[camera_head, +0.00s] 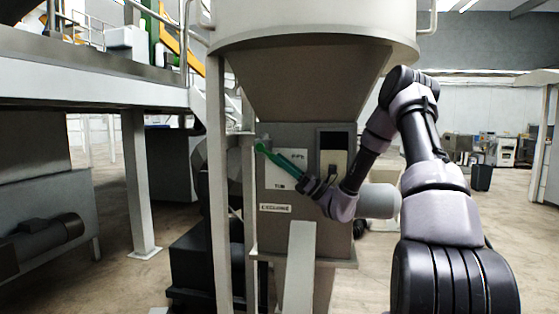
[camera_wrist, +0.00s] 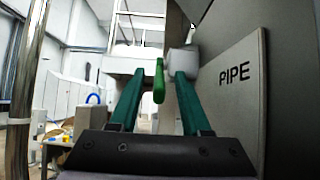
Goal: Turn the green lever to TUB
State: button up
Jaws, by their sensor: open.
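The green lever (camera_wrist: 159,82) shows as a short bright green bar between the two teal fingers of my gripper (camera_wrist: 159,74) in the wrist view. The fingers are open, with a gap visible on each side of the lever. In the head view my gripper (camera_head: 268,152) reaches in from the right across the label plate, and a bit of the lever (camera_head: 261,147) shows at its fingertips. The white label plate (camera_head: 274,177) reads PIPE at upper right, also legible in the wrist view (camera_wrist: 234,74), and what looks like TUB at lower left. The lever's exact angle is hard to tell.
A large hopper (camera_head: 310,75) stands over the grey machine body (camera_head: 325,225). A support leg (camera_head: 221,200) stands just left of the lever. A dark panel (camera_head: 334,150) is right of the plate. Open floor lies at the right.

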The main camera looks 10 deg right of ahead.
jog(key=v, duration=0.9)
jog(key=shift+s+d+f, duration=0.1)
jog(key=shift+d, duration=0.05)
